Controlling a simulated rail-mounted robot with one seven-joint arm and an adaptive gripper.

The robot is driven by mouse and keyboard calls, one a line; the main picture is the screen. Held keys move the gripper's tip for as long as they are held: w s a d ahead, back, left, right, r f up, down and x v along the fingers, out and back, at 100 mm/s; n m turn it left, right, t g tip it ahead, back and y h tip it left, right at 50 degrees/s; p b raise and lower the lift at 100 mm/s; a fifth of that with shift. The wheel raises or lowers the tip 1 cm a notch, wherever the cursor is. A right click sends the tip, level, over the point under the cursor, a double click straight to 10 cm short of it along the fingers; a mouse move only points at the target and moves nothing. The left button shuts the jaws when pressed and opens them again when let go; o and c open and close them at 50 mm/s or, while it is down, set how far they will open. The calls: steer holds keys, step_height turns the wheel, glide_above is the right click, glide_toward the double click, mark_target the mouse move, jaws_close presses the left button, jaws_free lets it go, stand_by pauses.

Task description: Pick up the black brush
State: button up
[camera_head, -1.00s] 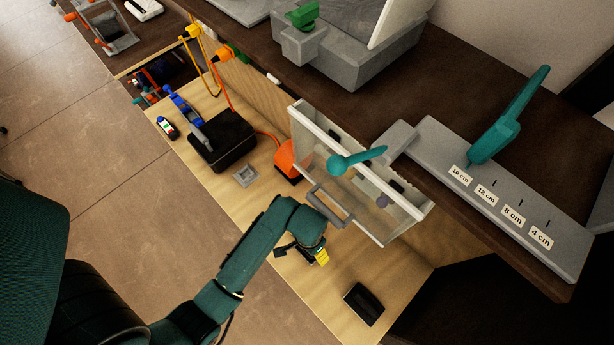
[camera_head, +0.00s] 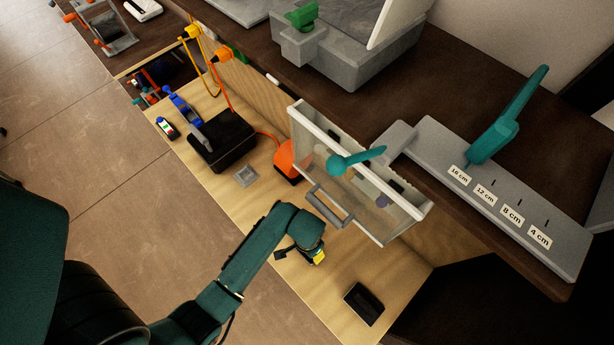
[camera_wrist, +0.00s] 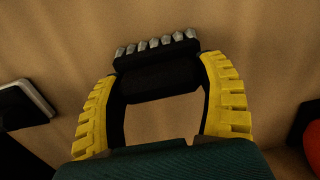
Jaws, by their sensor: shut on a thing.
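The black brush (camera_wrist: 157,80) lies crosswise between the yellow ridged fingers of my gripper (camera_wrist: 160,70) in the wrist view. Its short grey bristle tufts point to the top of that picture, away from the palm. The fingers are shut on its two ends. In the head view my gripper (camera_head: 318,257) is over the light wooden worktop, below the grey-handled clear drawer. My wrist hides most of the fingers there, so the brush is hard to make out. I cannot tell how far it is above the wood.
A black box (camera_head: 363,304) lies to the right of my gripper. The clear-fronted drawer (camera_head: 365,210) with its grey handle stands just behind. Wood near my gripper is bare.

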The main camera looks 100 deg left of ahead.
step_height(320, 180, up, 18)
steer(key=p, duration=0.2)
